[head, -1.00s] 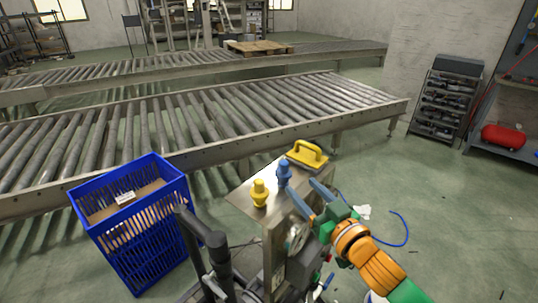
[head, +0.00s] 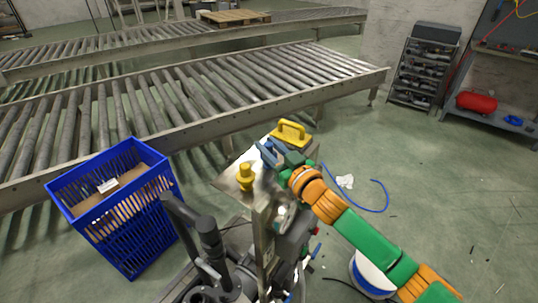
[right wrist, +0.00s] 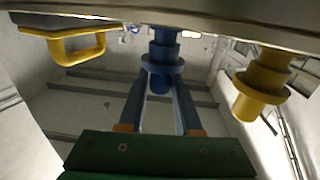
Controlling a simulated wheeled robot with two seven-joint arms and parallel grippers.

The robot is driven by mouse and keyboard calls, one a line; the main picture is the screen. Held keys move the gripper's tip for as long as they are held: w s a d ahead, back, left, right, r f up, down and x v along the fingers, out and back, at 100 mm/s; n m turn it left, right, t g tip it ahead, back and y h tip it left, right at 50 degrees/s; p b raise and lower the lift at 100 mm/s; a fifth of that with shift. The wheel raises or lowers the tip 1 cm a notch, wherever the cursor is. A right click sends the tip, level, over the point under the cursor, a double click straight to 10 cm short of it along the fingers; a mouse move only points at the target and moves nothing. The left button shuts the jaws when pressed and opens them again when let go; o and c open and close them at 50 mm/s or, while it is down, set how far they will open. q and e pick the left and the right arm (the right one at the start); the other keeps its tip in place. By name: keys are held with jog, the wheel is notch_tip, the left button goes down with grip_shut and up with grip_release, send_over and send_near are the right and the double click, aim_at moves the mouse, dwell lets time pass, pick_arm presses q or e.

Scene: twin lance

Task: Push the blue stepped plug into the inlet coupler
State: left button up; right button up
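The blue stepped plug (right wrist: 162,62) stands on the metal top of a stand, which shows inverted in the right wrist view. My right gripper (right wrist: 157,90) is open, its two fingers reaching to either side of the plug's top with a visible gap between them. In the head view the right gripper (head: 268,152) is over the stand top (head: 232,183) and largely covers the plug. A yellow stepped plug (head: 246,178) stands nearby, at the near left of the stand. I cannot pick out the inlet coupler for certain. My left gripper is not in view.
A yellow handled block (head: 291,132) sits at the stand's far end, close to the right gripper. A blue crate (head: 120,210) stands to the left. A roller conveyor (head: 200,105) runs behind. A blue hose (head: 375,205) lies on the floor at right.

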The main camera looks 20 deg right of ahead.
jog(key=c, duration=0.4)
dwell(1.1)
